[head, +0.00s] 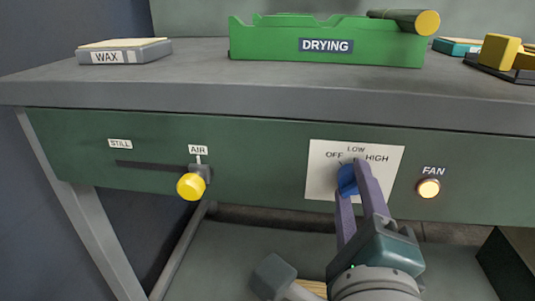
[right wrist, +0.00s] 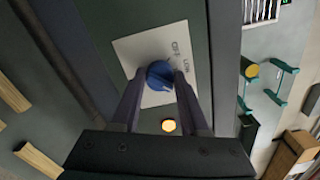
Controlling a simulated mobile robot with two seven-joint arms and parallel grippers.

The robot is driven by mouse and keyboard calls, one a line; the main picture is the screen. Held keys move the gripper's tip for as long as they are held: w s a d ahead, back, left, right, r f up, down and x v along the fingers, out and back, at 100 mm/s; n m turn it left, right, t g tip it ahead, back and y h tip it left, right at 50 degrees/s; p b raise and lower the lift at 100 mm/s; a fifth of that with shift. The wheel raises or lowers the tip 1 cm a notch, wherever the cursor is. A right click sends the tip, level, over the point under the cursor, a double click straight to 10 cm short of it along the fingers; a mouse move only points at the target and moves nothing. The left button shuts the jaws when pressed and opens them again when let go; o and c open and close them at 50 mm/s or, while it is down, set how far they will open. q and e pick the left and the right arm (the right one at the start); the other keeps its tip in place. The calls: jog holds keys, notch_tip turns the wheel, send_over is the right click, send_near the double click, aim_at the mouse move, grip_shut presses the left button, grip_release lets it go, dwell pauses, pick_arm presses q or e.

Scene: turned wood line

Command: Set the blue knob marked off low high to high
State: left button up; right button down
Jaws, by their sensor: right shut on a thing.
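The blue knob (head: 346,181) sits on a white plate (head: 320,180) marked OFF, LOW and HIGH on the green front panel. My right gripper (head: 353,182) reaches up from below, with its two purple fingers shut on the knob, one on each side. In the right wrist view the knob (right wrist: 158,74) lies between the fingertips (right wrist: 160,80). The fingers partly cover the knob, and I cannot tell clearly which mark it points at. The HIGH mark is hidden in the right wrist view. My left gripper is not in view.
A round lit FAN button (head: 428,188) is right of the plate. A yellow-knobbed slider (head: 191,186) stands at AIR, at the right end of its slot. On the bench top are a WAX box (head: 125,51), a green DRYING tray (head: 270,47) and yellow blocks (head: 500,51).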

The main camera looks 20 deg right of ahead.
jog(key=shift+c, duration=2.1)
grip_release()
jog(key=shift+s, duration=0.1)
jog(key=v, duration=1)
jog(key=shift+a, duration=0.1)
